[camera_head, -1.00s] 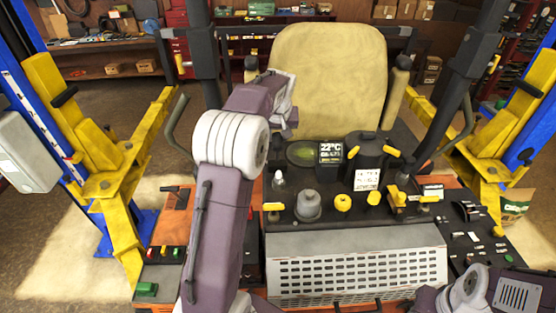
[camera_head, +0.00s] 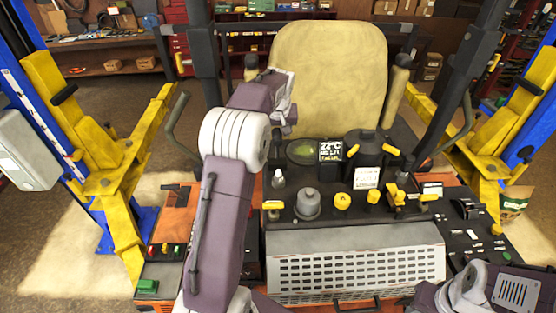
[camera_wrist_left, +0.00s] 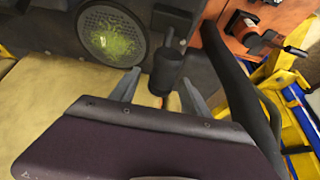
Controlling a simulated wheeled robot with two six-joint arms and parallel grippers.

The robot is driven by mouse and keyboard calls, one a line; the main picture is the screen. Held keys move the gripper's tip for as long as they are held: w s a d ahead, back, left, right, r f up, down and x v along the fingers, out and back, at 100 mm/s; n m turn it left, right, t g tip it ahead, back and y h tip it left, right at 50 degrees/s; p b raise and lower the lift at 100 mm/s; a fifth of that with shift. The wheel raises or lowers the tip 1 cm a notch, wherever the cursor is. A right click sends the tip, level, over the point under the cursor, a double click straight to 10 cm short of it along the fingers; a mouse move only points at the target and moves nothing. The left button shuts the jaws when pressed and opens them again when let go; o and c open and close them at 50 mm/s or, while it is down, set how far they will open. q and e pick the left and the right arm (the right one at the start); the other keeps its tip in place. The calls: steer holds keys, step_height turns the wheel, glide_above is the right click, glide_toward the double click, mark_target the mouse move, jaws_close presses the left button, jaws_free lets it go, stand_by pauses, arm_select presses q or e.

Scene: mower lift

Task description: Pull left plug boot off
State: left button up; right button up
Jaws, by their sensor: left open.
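My left gripper (camera_head: 287,108) is high in front of the seat's lower left edge in the head view; its arm comes up from the bottom. In the left wrist view its two grey fingers (camera_wrist_left: 159,92) are apart. A black cylinder with a thin stem (camera_wrist_left: 165,72), which looks like the left plug boot, stands between them with a gap on each side. I cannot tell its depth relative to the fingertips. In the head view I cannot make out this cylinder; the left arm covers that area. Of my right arm, only a link shows at bottom right; its jaws are out of frame.
The tan seat (camera_head: 328,75) is behind the gripper. A round screen with green bits (camera_wrist_left: 113,35) lies close by. A dark post (camera_wrist_left: 240,85) runs along the right in the wrist view.

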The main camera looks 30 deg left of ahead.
arm_select(q)
steer(key=shift+r, duration=3.55)
steer(key=shift+r, duration=1.45)
steer(key=shift+s+a+f+b, duration=0.1)
steer(key=shift+s+a+b, duration=0.15)
steer(key=shift+b, duration=0.15)
steer(key=s+a+b, duration=0.5)
steer(key=s+a, duration=0.5)
steer(key=s, duration=0.3)
steer(key=shift+b, duration=0.3)
steer(key=shift+r+p, duration=1.55)
steer(key=shift+r, duration=0.1)
